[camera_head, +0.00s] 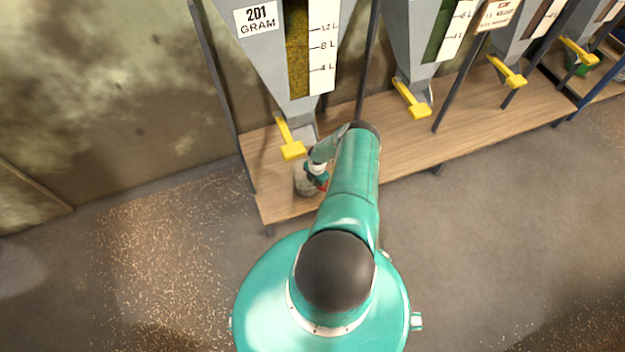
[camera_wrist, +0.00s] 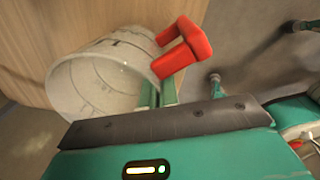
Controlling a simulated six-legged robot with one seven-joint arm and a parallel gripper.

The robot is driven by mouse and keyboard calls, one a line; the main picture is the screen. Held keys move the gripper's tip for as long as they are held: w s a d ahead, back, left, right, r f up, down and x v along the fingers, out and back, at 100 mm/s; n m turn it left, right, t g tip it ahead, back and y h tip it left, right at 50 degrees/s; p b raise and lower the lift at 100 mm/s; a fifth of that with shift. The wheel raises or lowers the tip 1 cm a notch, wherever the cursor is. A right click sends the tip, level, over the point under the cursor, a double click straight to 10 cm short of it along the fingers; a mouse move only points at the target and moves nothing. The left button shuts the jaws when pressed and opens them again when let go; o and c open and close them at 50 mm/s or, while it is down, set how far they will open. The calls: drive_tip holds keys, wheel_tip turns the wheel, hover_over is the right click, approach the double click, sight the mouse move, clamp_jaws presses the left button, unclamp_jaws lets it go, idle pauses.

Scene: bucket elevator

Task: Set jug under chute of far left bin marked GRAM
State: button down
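The GRAM bin (camera_head: 270,60), marked 201 GRAM, is the far left bin. Its chute (camera_head: 302,128) has a yellow lever (camera_head: 291,148) over the bench. The pale jug (camera_head: 303,181) is at the bench's front part, a little in front of the chute and lever. In the wrist view the jug (camera_wrist: 95,85) shows its open mouth, grey marks and an empty-looking inside. My gripper (camera_head: 319,178) is at the jug's right side.
The wooden bench (camera_head: 400,150) runs under the row of bins. More bins with yellow levers (camera_head: 411,98) stand to the right. Dark posts (camera_head: 222,90) rise from the bench edges. Spilled grains cover the floor (camera_head: 150,260) at left. A green container (camera_head: 585,62) stands far right.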

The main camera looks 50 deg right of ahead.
drive_tip(key=shift+f, duration=0.2)
drive_tip(key=c, duration=1.7)
unclamp_jaws()
drive_tip(key=shift+r, duration=0.1)
